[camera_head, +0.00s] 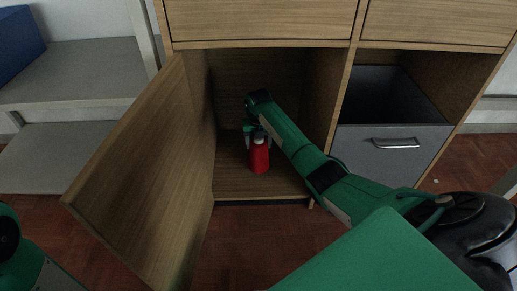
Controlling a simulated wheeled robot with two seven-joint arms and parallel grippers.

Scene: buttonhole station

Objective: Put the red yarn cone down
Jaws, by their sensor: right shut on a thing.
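The red yarn cone (259,158) is upright inside the open cabinet compartment, low over or on its wooden floor (235,186). I cannot tell whether its base touches the floor. My right gripper (257,139) reaches into the compartment from the right and is shut on the upper part of the cone. The cone's top is partly hidden by the fingers. Only part of my left arm shows at the lower left edge; its gripper is out of view.
The cabinet door (140,170) stands open to the left. A grey drawer (391,150) with a metal handle is pulled out at the right. Wooden drawer fronts (260,22) are above. Grey shelves (85,70) stand at the left. The compartment floor around the cone is clear.

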